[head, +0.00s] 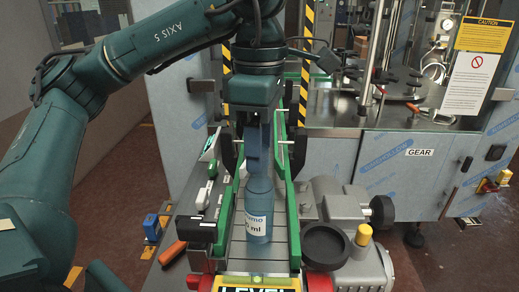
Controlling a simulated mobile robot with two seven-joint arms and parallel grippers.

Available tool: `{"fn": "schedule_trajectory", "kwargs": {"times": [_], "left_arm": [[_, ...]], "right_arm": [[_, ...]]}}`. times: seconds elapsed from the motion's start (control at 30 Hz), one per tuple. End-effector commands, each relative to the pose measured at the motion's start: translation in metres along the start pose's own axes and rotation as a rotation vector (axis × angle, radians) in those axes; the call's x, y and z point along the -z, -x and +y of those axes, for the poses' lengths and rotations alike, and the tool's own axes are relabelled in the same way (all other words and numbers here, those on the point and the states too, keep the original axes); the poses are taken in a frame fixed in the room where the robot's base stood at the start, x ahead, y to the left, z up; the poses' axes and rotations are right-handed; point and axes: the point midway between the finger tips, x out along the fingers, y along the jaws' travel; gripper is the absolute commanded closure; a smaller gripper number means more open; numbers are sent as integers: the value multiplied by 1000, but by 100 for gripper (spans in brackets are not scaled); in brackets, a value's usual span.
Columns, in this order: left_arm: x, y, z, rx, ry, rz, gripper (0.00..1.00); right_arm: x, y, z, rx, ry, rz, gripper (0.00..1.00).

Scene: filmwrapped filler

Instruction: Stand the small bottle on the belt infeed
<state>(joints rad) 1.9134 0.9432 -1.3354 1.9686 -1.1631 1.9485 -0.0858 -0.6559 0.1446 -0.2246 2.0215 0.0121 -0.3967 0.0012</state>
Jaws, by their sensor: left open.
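The small bottle (258,212) is blue-grey with a white label showing part of "ml". It is upright on the belt infeed, between the green guide rails (293,215). My left gripper (258,168) comes down from above, directly over the bottle. Its jaws are open at the bottle's top, and the near finger hides the neck. I cannot tell whether a finger touches the bottle. My right gripper is not in view.
A black round dish (325,246) and a grey motor (340,205) stand right of the belt. A black box (195,229), an orange-handled tool (172,253) and a blue block (152,227) lie left. Striped posts (306,60) flank the belt behind.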

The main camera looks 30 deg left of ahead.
Motion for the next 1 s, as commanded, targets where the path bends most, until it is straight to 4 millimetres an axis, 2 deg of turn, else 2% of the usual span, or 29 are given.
{"fn": "schedule_trajectory", "kwargs": {"times": [0.23, 0.43, 0.6, 1.0], "left_arm": [[-1, 60, 0, -6, -2, -1, 50], [-1, 93, 0, -3, -3, 0, 50], [-1, 104, -1, 0, -4, 1, 50], [-1, 104, -1, 0, -4, 1, 50]], "right_arm": [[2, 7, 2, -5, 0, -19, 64], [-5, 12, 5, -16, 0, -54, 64], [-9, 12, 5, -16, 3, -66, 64], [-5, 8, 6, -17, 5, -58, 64]]}}
